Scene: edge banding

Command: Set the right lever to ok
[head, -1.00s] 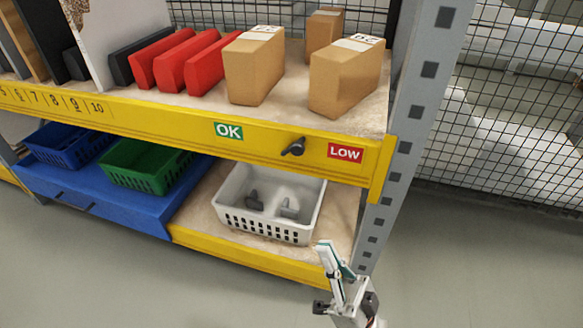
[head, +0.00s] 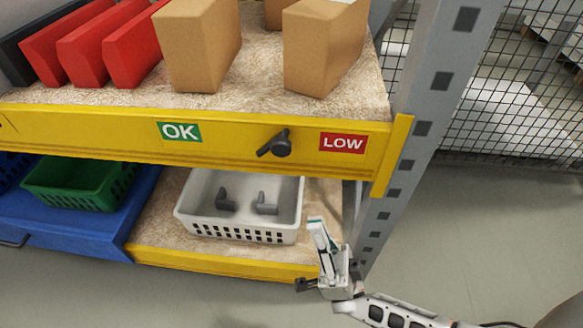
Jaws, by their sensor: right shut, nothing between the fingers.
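The black lever (head: 275,145) is a round knob with a short handle on the yellow shelf beam (head: 235,146). Its handle points left and slightly down, towards the OK side. A green OK label (head: 179,132) is to its left and a red LOW label (head: 342,143) to its right. My right gripper (head: 316,223) is shut and empty, fingers pointing up. In the picture it is below and right of the lever, clearly apart from it, by the right end of the lower shelf. My left gripper is out of view.
A white basket (head: 285,237) with grey parts stands on the lower shelf, left of my gripper. A grey upright post (head: 415,150) is at the right. Cardboard boxes (head: 200,45) and red boxes (head: 135,45) stand on the upper shelf.

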